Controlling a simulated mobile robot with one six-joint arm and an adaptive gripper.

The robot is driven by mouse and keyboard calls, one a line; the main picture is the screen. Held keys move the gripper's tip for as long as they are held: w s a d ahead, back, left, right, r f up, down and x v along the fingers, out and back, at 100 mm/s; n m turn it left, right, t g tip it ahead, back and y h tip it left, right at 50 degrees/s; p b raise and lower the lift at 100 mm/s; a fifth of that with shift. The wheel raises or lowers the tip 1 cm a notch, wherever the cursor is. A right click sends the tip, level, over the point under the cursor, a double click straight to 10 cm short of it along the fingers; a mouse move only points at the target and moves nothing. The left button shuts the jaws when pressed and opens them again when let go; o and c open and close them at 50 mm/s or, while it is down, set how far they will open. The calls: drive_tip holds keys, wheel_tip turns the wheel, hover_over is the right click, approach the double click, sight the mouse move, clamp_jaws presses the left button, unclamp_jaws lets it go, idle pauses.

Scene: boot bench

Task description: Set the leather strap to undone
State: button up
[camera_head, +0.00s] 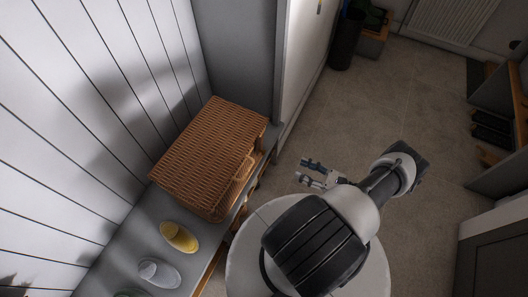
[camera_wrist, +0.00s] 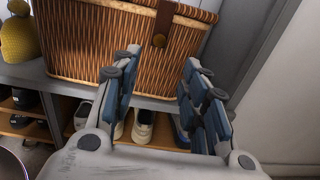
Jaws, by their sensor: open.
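The wicker basket (camera_head: 205,150) stands on the grey bench with its lid down; its front also fills the top of the wrist view (camera_wrist: 90,45). The brown leather strap (camera_wrist: 165,18) comes down from the lid over the basket's front, with a round dark stud at its lower end. It appears to lie flat against the wicker. I cannot make out the strap in the head view. My gripper (camera_wrist: 160,72) is open and empty, its fingers either side of and below the strap in the wrist view. In the head view my gripper (camera_head: 317,174) is apart from the basket, to its right.
A yellow item (camera_head: 180,237) and a grey item (camera_head: 158,272) sit on the bench top (camera_head: 140,225) beside the basket. Shoes (camera_wrist: 143,125) stand on the shelf below. A wall panel (camera_head: 240,50) borders the bench's far end. The floor (camera_head: 340,125) beyond my gripper is clear.

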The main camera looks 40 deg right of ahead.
sight(264, 151)
drive_tip(key=b+x, duration=0.1)
drive_tip(key=x, duration=1.6)
drive_tip(key=shift+w, duration=0.15)
drive_tip(key=shift+c, duration=0.5)
drive_tip(key=shift+f, duration=0.1)
clamp_jaws()
